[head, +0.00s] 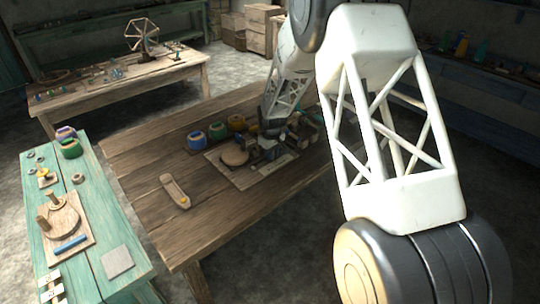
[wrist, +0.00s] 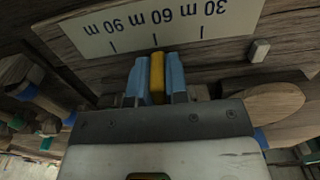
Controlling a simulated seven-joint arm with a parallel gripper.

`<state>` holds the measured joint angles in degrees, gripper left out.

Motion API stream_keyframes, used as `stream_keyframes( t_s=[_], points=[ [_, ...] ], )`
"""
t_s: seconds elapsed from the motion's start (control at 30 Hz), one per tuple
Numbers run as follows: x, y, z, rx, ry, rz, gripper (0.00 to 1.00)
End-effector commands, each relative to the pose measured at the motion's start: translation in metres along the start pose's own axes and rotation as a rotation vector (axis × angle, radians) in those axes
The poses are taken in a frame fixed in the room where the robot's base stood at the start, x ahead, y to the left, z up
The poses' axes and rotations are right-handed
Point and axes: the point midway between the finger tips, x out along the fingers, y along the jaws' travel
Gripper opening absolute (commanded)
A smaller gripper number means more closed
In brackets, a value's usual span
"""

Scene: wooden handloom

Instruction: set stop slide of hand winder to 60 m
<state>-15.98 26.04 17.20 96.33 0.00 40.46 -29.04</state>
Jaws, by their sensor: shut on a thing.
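The stop slide (wrist: 157,75) is a yellow upright piece in the wrist view. The two blue fingertips of my gripper (wrist: 157,80) are shut on its sides. The pale scale plate (wrist: 100,38) reads 30 m, 60 m and 90 m upside down. The slide lines up with the 60 m tick, or very close to it. In the head view, the hand winder's board (head: 243,182) lies on the brown table with a round wooden disc (head: 235,157). My gripper (head: 270,146) is over the board's right part, and the slide cannot be made out there.
Blue (head: 197,141) and green (head: 218,131) spools stand behind the winder. A wooden shuttle-like piece (head: 175,191) lies on the table's left part, with bare wood around it. A teal bench (head: 120,262) with a pegged board (head: 68,243) stands at the left.

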Motion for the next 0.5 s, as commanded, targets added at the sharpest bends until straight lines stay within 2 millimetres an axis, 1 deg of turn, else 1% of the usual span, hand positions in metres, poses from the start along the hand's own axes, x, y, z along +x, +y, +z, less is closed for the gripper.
stream_keyframes(
  t_s=[0.03, 0.17, 0.2, 0.5],
  points=[
    [-0.0005, 0.0003, 0.0, 0.0, 0.001, 0.0, 0.19],
    [-0.0004, 0.0001, 0.0, 0.0, 0.001, 0.0, 0.39],
    [-0.0003, 0.0001, 0.0, 0.0, 0.001, 0.0, 0.4],
    [-0.0013, 0.0, -0.0001, 0.0, 0.001, 0.0, 0.4]
  ],
)
